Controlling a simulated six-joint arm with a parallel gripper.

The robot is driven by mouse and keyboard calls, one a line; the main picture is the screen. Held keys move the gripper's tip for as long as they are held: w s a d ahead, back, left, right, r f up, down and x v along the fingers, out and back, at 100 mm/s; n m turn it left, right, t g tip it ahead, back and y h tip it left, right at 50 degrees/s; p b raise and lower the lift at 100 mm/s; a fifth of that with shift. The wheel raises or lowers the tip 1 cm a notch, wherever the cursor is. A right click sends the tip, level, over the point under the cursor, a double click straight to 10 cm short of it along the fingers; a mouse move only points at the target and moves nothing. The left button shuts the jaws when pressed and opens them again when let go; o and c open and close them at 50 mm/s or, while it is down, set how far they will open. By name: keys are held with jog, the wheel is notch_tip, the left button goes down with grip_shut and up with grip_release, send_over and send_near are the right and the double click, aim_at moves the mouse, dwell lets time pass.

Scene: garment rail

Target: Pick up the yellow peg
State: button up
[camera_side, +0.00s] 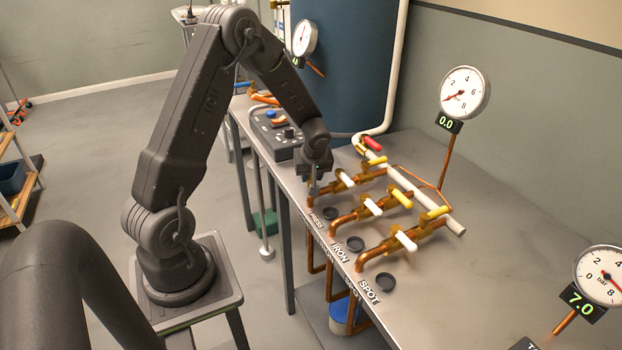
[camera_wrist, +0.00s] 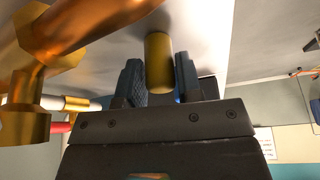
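The yellow peg (camera_wrist: 159,62) is a short, dull yellow cylinder in the wrist view. It stands between the two fingers of my gripper (camera_wrist: 159,82), with little or no gap on either side. I cannot tell whether the fingers press on it. In the side view my gripper (camera_side: 313,188) is low over the front left of the bench, beside the nearest copper pipe branch. The peg cannot be made out there.
Copper pipes with white handles (camera_side: 373,206) and yellow handles (camera_side: 401,198) run close to my gripper's right. Several black cups (camera_side: 355,244) line the bench's front edge. A control box (camera_side: 275,135) stands behind left. The bench's right side (camera_side: 490,240) is mostly clear.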

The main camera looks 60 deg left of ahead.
jog(key=c, duration=0.5)
jog(key=shift+r, duration=0.15)
